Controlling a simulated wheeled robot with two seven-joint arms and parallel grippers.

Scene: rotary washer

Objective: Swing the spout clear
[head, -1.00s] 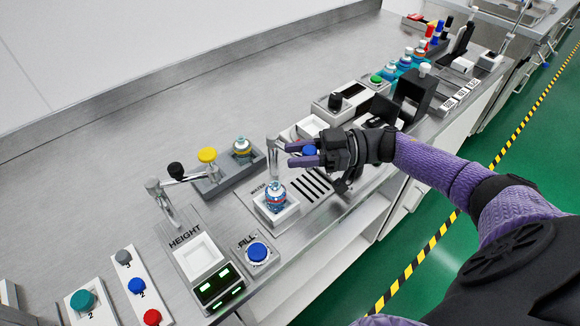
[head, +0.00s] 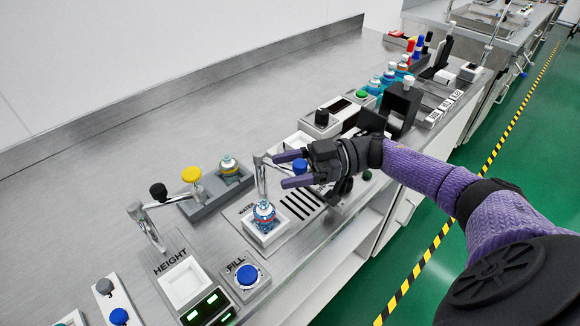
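The chrome spout (head: 262,178) stands upright behind the bottle bay, its top bending toward my gripper. A blue knob (head: 300,167) shows between the fingers, nearer the palm. My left gripper is not in view.
The blue FILL button (head: 247,274) and HEIGHT panel (head: 184,284) are in front. The back of the steel counter (head: 110,180) is clear.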

